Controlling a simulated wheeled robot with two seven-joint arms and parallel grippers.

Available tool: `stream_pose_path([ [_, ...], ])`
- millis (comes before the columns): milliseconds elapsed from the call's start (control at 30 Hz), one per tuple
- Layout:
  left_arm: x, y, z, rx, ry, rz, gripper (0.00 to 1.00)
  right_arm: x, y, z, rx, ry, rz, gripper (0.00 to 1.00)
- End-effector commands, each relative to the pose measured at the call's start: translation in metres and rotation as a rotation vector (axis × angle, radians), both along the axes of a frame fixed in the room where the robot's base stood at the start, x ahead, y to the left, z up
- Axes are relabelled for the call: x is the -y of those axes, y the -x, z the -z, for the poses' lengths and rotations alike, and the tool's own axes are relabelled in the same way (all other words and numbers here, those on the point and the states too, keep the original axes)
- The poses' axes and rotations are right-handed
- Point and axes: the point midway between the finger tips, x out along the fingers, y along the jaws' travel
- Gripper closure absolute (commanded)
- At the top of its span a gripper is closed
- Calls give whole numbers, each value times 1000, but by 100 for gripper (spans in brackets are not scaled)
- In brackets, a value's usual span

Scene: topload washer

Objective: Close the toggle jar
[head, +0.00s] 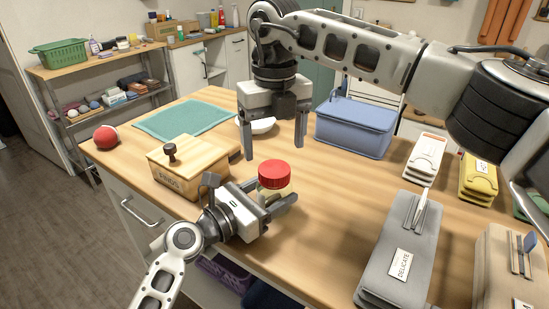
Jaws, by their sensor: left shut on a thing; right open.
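A jar with a ribbed red lid (274,174) is at the middle of the wooden counter. Only a small pale part of its body shows under the lid. My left gripper (270,194) is shut on the jar from the lower left, and its fingers hide most of the jar's body. I cannot tell whether the jar rests on the counter or whether the lid is fully seated. My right gripper (274,146) is open and empty, pointing down above and behind the red lid, apart from it.
A wooden box (184,178) with a dark knob stands left of the jar. A blue lidded bin (355,130) and a white bowl (262,125) are behind. A red ball (105,137) and teal mat (180,121) lie left.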

Motion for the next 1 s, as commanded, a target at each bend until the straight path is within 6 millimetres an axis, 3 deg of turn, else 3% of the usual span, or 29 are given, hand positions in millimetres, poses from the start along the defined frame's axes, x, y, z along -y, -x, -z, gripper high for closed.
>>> stream_pose_path([
  [100,0,0,1,-1,-1,0,100,-1,0,-27,4,-2,1,21],
  [300,0,0,1,-1,-1,0,100,-1,0,-56,0,0,1,21],
  [733,0,0,1,-1,-1,0,100,0,1,-65,-1,-1,0,21],
  [767,0,0,1,-1,-1,0,29,0,1,-65,-1,-1,0,21],
  [800,0,0,1,-1,-1,0,18,0,0,-65,-1,-1,0,21],
  [833,0,0,1,-1,-1,0,12,0,0,-65,-1,-1,0,21],
  [1000,0,0,0,-1,-1,0,12,0,0,-65,-1,-1,1,21],
])
